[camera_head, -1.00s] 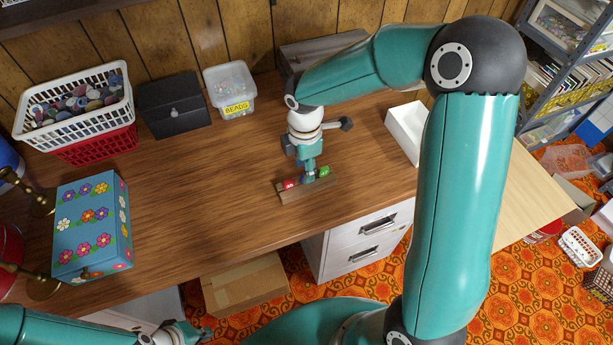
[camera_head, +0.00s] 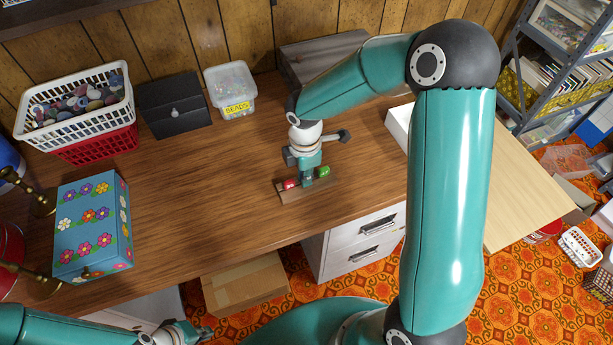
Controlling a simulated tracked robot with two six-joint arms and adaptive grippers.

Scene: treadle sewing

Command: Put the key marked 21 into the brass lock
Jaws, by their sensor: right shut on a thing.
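A small wooden key rack (camera_head: 293,196) lies on the desk. A red-headed key (camera_head: 290,184) stands at its left and a green-headed key (camera_head: 324,171) at its right. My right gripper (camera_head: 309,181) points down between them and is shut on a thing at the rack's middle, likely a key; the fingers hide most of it. The number 21 cannot be read on any key. A small brass-coloured fitting (camera_head: 86,272) is on the front of the flowered blue box (camera_head: 97,222); I cannot tell if it is the brass lock. My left gripper (camera_head: 190,334) is low at the left, its fingers unclear.
A black box with a knob (camera_head: 174,112), a bead tub (camera_head: 231,90) and a white basket (camera_head: 75,112) on a red one stand along the back. A white open box (camera_head: 399,122) is at right. The middle desk is clear.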

